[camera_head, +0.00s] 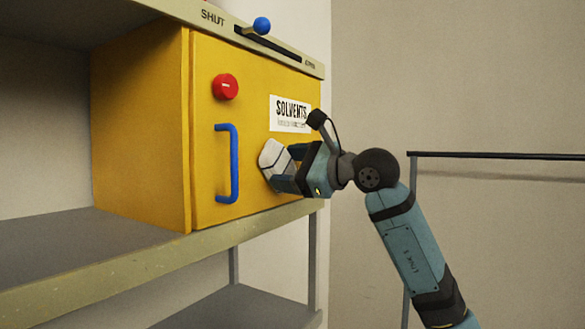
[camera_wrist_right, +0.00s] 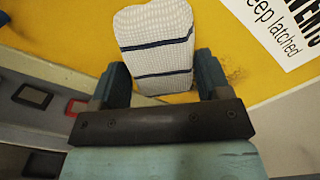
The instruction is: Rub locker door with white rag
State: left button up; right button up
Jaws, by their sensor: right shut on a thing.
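The yellow locker door (camera_head: 258,75) stands closed on the shelf, with a blue vertical handle (camera_head: 228,163), a red round knob (camera_head: 225,87) and a white SOLVENTS label (camera_head: 290,114). My right gripper (camera_head: 280,170) is shut on the white rag (camera_head: 270,156), at the door's lower right, below the label. In the right wrist view the rag (camera_wrist_right: 153,38) has dark stripes and lies against or very near the yellow door (camera_wrist_right: 60,30); the gripper (camera_wrist_right: 160,82) is behind it. Dark smudges (camera_wrist_right: 235,75) show on the door beside the rag. My left gripper is not in view.
A blue-knobbed slider (camera_head: 262,26) sits in a slot on the upper shelf edge, marked SHUT at its left. The shelf edge (camera_head: 150,262) runs below the door. A dark rail (camera_head: 490,155) stands at the right. The lower shelf (camera_head: 245,308) is bare.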

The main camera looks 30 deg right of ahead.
aim_at(294, 167)
jog(key=shift+w+a, duration=0.2)
jog(key=shift+w, duration=0.1)
jog(key=shift+w+d, duration=3.55)
jog(key=shift+d, duration=2.4)
jog(key=shift+s+a+b, duration=0.3)
jog(key=shift+s+a, duration=0.6)
jog(key=shift+a, duration=0.6)
jog(key=shift+s+a+b, duration=0.25)
jog(key=shift+s+a, duration=0.65)
jog(key=shift+a, duration=0.65)
jog(key=shift+s+a+b, duration=0.3)
jog(key=shift+s+a, duration=0.6)
jog(key=shift+a, duration=0.6)
jog(key=shift+a, duration=0.1)
jog(key=shift+s+a+b, duration=0.2)
jog(key=shift+s+a, duration=0.25)
jog(key=shift+a, duration=0.25)
jog(key=shift+s+a+b, duration=0.15)
jog(key=shift+s+a, duration=0.25)
jog(key=shift+a, duration=0.25)
